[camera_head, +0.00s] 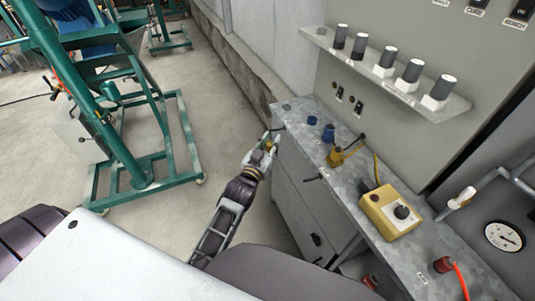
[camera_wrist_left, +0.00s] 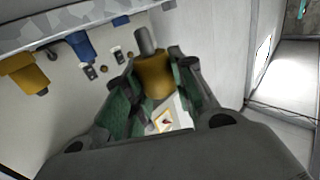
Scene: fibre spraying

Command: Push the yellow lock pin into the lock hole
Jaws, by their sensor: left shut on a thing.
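My left gripper (camera_head: 266,146) is beside the left end of the metal bench cabinet. In the left wrist view its fingers (camera_wrist_left: 158,98) are shut around a yellow cylindrical piece with a grey rod end, which I take to be the yellow lock pin (camera_wrist_left: 155,76). The grey end points away from the gripper, toward the pale panel. In the head view the pin is only a small yellow patch, mostly hidden by the fingers. I cannot tell which opening is the lock hole, or whether the pin's tip touches anything. My right gripper is not in view.
The metal bench (camera_head: 300,135) carries blue knobs (camera_head: 328,132), a yellow bracket (camera_head: 337,156) and a yellow control box (camera_head: 392,211). A shelf (camera_head: 402,82) with several black-and-white knobs is above. A green frame (camera_head: 145,183) stands at left. Floor between frame and bench is clear.

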